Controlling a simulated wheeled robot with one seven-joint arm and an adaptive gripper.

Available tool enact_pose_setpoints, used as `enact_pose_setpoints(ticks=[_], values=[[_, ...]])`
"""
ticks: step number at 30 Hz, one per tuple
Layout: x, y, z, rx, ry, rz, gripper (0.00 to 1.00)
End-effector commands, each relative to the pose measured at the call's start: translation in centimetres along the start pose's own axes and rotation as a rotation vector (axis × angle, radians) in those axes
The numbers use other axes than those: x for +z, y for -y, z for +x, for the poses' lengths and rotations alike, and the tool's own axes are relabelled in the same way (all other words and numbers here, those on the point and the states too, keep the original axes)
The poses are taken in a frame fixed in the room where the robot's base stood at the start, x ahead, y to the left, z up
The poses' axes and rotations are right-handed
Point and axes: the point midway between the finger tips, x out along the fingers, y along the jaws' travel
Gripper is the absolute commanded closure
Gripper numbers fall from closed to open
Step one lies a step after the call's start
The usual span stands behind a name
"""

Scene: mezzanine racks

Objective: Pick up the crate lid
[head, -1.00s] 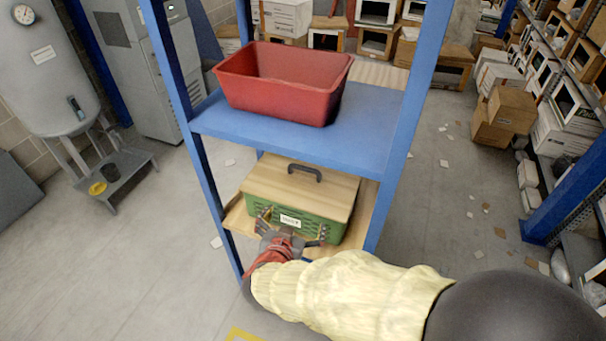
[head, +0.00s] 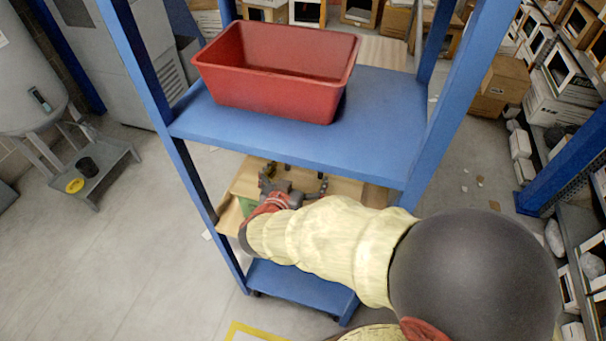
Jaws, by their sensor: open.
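The crate lid (head: 246,181) is a flat light-wood panel with a dark handle on top. It lies on the green crate (head: 246,207), on the rack's middle shelf. My gripper (head: 294,181) is open over the lid, its fingers spread left and right near the dark handle, which is mostly hidden behind it. I cannot tell whether the fingers touch the handle. My arm hides most of the crate's front and part of the lid.
A red bin (head: 275,95) stands on the blue upper shelf (head: 385,120), close above the lid. Blue posts (head: 190,180) flank the shelf opening. A blue bottom shelf (head: 300,286) is empty where visible. Stocked racks stand at right. Open floor lies at left.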

Motion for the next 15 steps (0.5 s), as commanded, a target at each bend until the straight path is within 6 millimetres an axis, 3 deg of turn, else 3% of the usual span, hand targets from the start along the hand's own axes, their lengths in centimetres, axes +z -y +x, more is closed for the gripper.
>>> enact_pose_setpoints(ticks=[6,15], values=[[0.2,0.0,2.9,0.002,0.001,0.001,0.0],[0.1,0.1,3.3,-0.001,0.001,0.001,0.0]])
